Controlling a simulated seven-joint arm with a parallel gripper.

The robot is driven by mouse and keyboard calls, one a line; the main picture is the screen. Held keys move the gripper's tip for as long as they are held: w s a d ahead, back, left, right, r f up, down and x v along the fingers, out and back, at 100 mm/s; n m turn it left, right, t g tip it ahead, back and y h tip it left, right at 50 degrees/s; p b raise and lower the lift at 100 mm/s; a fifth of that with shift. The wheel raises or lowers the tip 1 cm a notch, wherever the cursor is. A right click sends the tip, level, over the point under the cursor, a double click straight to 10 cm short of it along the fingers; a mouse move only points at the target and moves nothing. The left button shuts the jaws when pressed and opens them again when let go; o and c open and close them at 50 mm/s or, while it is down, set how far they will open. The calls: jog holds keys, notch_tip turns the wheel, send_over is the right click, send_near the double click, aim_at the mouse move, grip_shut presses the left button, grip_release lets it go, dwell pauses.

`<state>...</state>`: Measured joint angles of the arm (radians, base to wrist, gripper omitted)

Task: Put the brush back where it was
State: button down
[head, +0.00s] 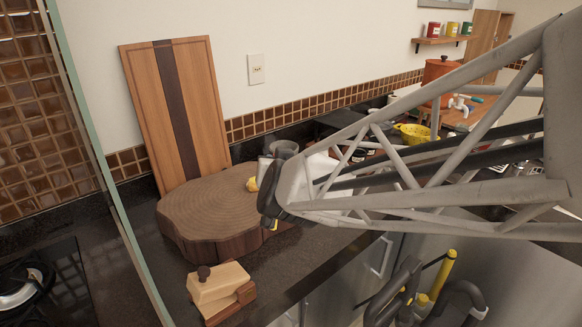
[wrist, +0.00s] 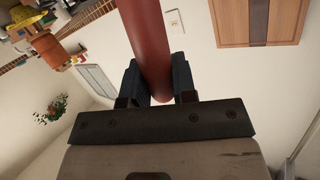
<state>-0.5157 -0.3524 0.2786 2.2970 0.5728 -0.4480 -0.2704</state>
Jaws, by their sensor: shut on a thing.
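In the wrist view, my gripper (wrist: 158,84) is shut on a dark red, round handle (wrist: 146,40). I take this handle to be the brush's. It runs from between the two dark fingers to the top edge of the picture. The brush's other end is outside the wrist view, so its bristles do not show. In the head view my grey lattice arm crosses from the right. My gripper and the brush cannot be made out there. No marked resting place for the brush can be told in either view.
A round wooden block (head: 215,205) stands on the dark counter before a leaning cutting board (head: 180,105). A small wooden item (head: 218,285) lies in front. A grey cup (head: 284,149), a yellow colander (head: 415,133) and an orange pot (head: 438,75) stand farther back.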

jog(key=d+f+m+g+h, duration=0.45)
jog(key=d+m+h, duration=0.25)
jog(key=m, duration=0.5)
jog(key=s+f+m+g, duration=0.2)
jog(key=s+f+m, duration=0.3)
jog(key=m, duration=0.6)
jog(key=shift+s+d+f+g, duration=0.25)
jog(key=shift+s+f+g, duration=0.15)
jog(key=shift+f, duration=0.75)
jog(key=w+a, duration=0.2)
jog(key=w, duration=0.5)
jog(key=w+a+f, duration=0.1)
jog(key=w+a, duration=0.2)
jog(key=w, duration=0.5)
jog(key=shift+a+f, duration=0.25)
jog(key=shift+f, duration=1.75)
